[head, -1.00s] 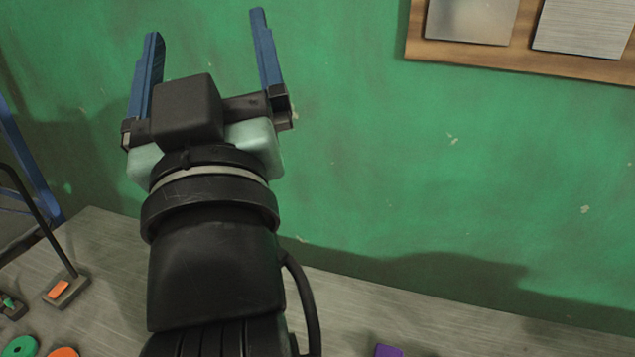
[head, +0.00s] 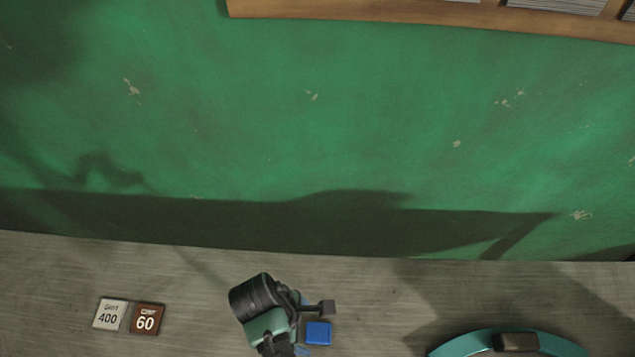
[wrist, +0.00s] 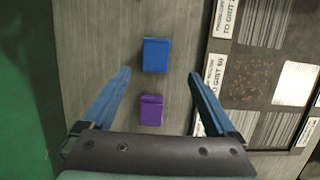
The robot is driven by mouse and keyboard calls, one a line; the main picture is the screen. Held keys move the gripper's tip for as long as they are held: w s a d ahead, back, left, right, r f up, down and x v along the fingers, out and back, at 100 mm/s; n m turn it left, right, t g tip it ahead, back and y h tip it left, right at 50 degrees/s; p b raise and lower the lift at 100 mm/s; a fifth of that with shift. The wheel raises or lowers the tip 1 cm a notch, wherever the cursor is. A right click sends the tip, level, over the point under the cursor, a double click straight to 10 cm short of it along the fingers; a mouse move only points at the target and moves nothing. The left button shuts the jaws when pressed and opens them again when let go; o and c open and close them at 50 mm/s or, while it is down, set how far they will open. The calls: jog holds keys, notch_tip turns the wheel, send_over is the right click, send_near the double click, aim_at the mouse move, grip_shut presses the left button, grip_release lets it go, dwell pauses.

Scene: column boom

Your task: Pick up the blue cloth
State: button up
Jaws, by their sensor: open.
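The blue cloth (head: 319,332) is a small, flat-looking blue square on the grey bench in the head view, beside my gripper. In the wrist view the blue cloth (wrist: 156,55) lies ahead of the fingertips, roughly centred between their lines. My gripper (wrist: 159,76) is open and empty, its two blue fingers spread wide. In the head view my gripper (head: 306,322) is small and partly hidden by my wrist. Its height above the bench is hard to tell.
A purple block-like piece (wrist: 151,111) lies between the fingers in the wrist view, near the blue cloth. A board with labelled grit samples (wrist: 265,75) is at right. Tiles marked 400 (head: 110,314) and 60 (head: 147,319) lie left. A green wall (head: 330,130) backs the bench.

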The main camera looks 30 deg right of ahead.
aim_at(318, 332)
jog(key=shift+w+d+p+x, duration=0.1)
jog(key=shift+d+p+x, duration=0.15)
jog(key=shift+x, duration=1.6)
jog(key=shift+w+d+p+x, duration=0.15)
jog(key=shift+p+x, duration=0.1)
jog(key=shift+x, duration=1.65)
jog(key=shift+a, duration=0.1)
jog(key=c, duration=1.5)
jog(key=shift+o, duration=0.2)
jog(key=shift+r, duration=0.1)
